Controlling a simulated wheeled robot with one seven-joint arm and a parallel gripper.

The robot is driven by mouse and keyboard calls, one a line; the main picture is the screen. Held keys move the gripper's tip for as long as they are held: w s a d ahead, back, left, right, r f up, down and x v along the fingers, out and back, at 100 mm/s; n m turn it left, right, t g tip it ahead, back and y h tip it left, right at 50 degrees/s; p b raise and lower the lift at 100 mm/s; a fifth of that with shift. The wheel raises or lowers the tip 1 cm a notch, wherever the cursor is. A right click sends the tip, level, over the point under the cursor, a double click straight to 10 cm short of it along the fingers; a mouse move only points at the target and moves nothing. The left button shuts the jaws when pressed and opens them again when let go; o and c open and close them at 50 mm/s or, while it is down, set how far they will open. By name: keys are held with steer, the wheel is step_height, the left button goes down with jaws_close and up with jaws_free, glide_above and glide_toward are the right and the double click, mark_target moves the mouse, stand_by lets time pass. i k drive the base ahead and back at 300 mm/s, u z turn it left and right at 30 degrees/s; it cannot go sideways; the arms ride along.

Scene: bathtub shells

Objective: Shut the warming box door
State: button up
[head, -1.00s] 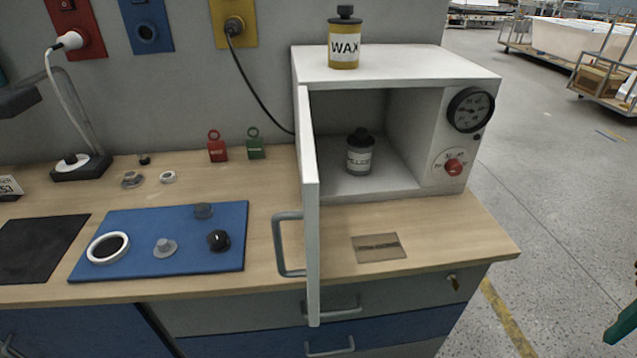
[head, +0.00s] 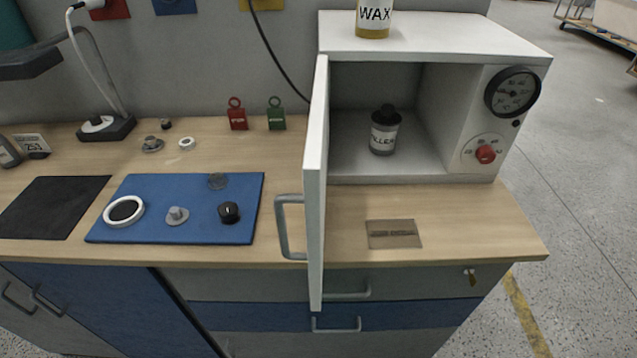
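The white warming box (head: 435,38) stands at the back right of the wooden bench. Its door (head: 316,190) is wide open, hinged at the box's left side and swung out toward me past the bench's front edge. A grey bar handle (head: 284,228) is on the door's left, outer face. Inside the box a grey bottle with a black cap and a label ending in "LLER" (head: 384,132) stands upright. My gripper is not in view.
A yellow WAX bottle (head: 374,18) stands on top of the box. A blue mat (head: 150,232) with small parts lies left of the door. A small plate (head: 394,234) lies before the box. Drawers with handles (head: 337,326) are below the bench.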

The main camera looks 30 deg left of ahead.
mark_target(313, 169)
steer(key=k, duration=1.15)
steer(key=u, duration=0.95)
steer(key=i, duration=1)
steer(key=u, duration=0.1)
steer(key=k, duration=1)
steer(key=u, duration=0.5)
